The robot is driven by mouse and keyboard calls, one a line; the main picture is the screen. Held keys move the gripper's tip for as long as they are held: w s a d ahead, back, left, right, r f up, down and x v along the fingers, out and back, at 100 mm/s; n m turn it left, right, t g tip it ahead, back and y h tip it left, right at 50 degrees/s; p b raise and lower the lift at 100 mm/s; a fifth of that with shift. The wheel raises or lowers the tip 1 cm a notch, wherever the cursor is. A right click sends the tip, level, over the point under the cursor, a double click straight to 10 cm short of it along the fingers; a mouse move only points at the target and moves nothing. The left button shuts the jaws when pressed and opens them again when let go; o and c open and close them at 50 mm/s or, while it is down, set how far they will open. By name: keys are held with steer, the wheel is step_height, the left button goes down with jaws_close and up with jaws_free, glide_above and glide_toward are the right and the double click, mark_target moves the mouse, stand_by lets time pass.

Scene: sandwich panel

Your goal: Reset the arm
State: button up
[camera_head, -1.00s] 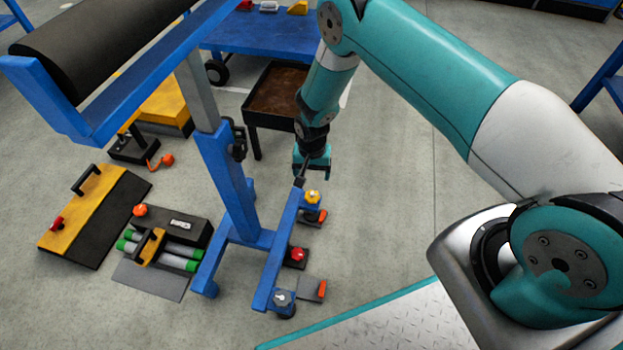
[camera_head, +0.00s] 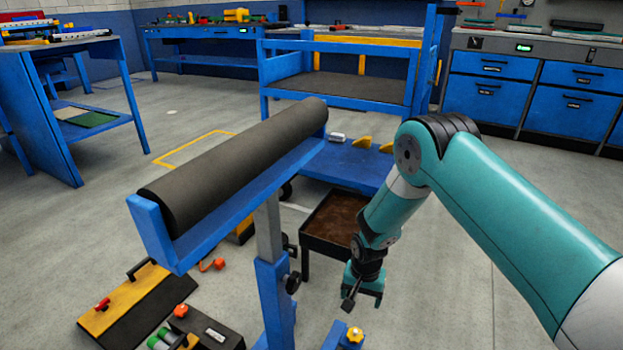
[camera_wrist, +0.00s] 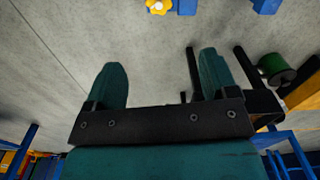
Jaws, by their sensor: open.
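My gripper (camera_head: 366,291) hangs at the end of my teal and white arm, pointing down, right of the blue roller stand (camera_head: 268,270). In the wrist view my gripper (camera_wrist: 160,85) shows two teal fingers spread apart, with nothing between them. Past the fingers lies grey floor. A yellow knob (camera_head: 355,335) on the stand's foot is just below the gripper in the head view, and it also shows at the top of the wrist view (camera_wrist: 158,6).
A black roller (camera_head: 240,160) lies on the stand. A brown tray table (camera_head: 335,218) stands behind my gripper. A blue shelf cart (camera_head: 350,85) and blue cabinets (camera_head: 490,90) stand farther back. Cases (camera_head: 125,305) lie on the floor at left. Open floor is at right.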

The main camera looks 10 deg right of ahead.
steer(key=s+a+r+n+y, duration=0.1)
steer(key=s+a+r+n, duration=0.15)
steer(key=r, duration=1.05)
steer(key=s+a+r+n+y, duration=0.1)
steer(key=s+a+r+n, duration=0.2)
steer(key=r, duration=1)
steer(key=s+r+n+y, duration=0.1)
steer(key=s+r+n, duration=0.1)
steer(key=s+r, duration=0.45)
steer(key=s+d+r+n, duration=0.1)
steer(key=s+r+n, duration=0.2)
steer(key=s, duration=0.6)
steer(key=s+r+n+y, duration=0.1)
steer(key=s+r+n, duration=0.1)
steer(key=s+r, duration=0.45)
step_height(320, 180, up, 35)
steer(key=p, duration=3.7)
steer(key=shift+s+d+r, duration=0.15)
steer(key=shift+s+r, duration=0.05)
steer(key=shift+s, duration=0.15)
